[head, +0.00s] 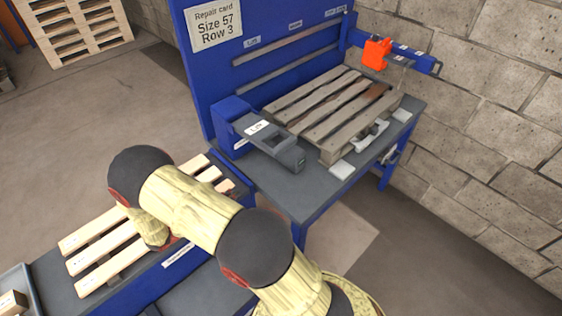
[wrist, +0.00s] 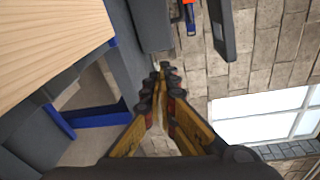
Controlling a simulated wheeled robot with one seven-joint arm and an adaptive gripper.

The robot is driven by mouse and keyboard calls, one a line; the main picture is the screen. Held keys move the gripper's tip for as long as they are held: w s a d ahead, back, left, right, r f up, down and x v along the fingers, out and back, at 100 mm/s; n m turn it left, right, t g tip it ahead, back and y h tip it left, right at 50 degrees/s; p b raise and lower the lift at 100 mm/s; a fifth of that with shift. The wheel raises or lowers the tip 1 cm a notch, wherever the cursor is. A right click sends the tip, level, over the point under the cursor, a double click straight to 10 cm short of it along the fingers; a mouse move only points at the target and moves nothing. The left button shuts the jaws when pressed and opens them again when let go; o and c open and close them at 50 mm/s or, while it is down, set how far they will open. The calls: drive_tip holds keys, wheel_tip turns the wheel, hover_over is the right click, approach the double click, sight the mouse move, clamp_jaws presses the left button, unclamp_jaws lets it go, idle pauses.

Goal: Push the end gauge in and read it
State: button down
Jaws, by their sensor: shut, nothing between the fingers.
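A dark grey device with a white label (head: 268,138) sits in a blue housing at the near left end of the pallet on the bench; it looks like the end gauge. Its label is too small to read surely. The pallet (head: 322,118) has weathered slats, one with a brown patch. In the wrist view my gripper (wrist: 162,72) is shut and empty, fingertips together, apart from the dark grey part (wrist: 221,30) at upper right. I cannot tell whether that part is the gauge. In the head view my gripper is hidden behind my arm.
A repair card (head: 214,25) on the blue back panel reads "Size 57, Row 3". An orange block (head: 376,54) sits on a blue side arm. New pale slats (head: 105,245) lie on the lower left bench. A block wall (head: 490,110) bounds the right.

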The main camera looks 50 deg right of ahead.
wheel_tip(320, 180, down, 2)
drive_tip(key=n+t+h, duration=0.1)
drive_tip(key=n, duration=0.2)
drive_tip(key=b, duration=0.5)
approach(287, 159)
drive_tip(key=d, duration=0.6)
drive_tip(key=shift+s+d+f, duration=0.15)
drive_tip(key=shift+s+d, duration=0.05)
drive_tip(key=shift+s, duration=0.2)
drive_tip(key=shift+d, duration=0.2)
drive_tip(key=shift+d, duration=0.1)
drive_tip(key=d, duration=0.1)
drive_tip(key=d+p, duration=0.1)
drive_tip(key=d, duration=0.2)
drive_tip(key=shift+s+d+p, duration=0.1)
drive_tip(key=shift+s+p, duration=0.2)
